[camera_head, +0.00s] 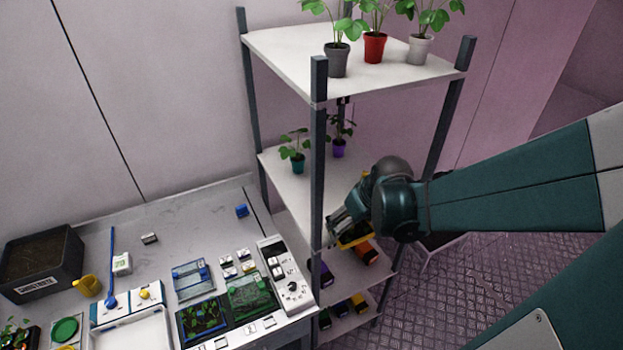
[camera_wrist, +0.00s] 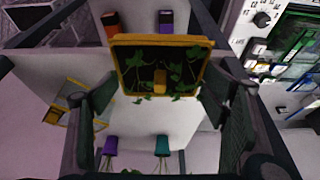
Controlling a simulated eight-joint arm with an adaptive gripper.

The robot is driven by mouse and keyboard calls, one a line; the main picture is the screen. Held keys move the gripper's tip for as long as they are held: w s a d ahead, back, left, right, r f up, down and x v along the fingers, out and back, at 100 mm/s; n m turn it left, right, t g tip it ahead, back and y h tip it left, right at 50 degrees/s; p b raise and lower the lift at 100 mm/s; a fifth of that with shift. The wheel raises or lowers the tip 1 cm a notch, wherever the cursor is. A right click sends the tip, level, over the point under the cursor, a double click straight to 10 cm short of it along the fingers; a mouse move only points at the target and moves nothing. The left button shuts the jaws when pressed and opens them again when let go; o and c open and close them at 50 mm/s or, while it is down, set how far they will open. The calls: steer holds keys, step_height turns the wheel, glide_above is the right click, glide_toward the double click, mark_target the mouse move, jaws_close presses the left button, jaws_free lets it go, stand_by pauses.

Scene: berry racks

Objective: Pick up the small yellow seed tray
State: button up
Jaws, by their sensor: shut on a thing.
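The small yellow seed tray (camera_wrist: 160,40) is between the two fingers of my gripper (camera_wrist: 163,92) in the wrist view. It has a yellow rim, dark soil and small green seedlings. My gripper is shut on it. In the head view my gripper (camera_head: 345,225) reaches in at the shelf rack from the right. The rest of the tray is hidden by the gripper and the rack post.
The rack post (camera_head: 319,150) stands close to my gripper. The middle shelf (camera_head: 290,180) holds a teal pot (camera_head: 297,165) and a purple pot (camera_head: 339,149). Orange and purple items lie on the lower shelves. A cluttered workbench (camera_head: 190,235) stands at the left.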

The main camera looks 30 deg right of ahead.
mark_target(358, 243)
steer(key=shift+s, duration=3.25)
steer(key=shift+a+r, duration=0.1)
steer(key=shift+a, duration=0.05)
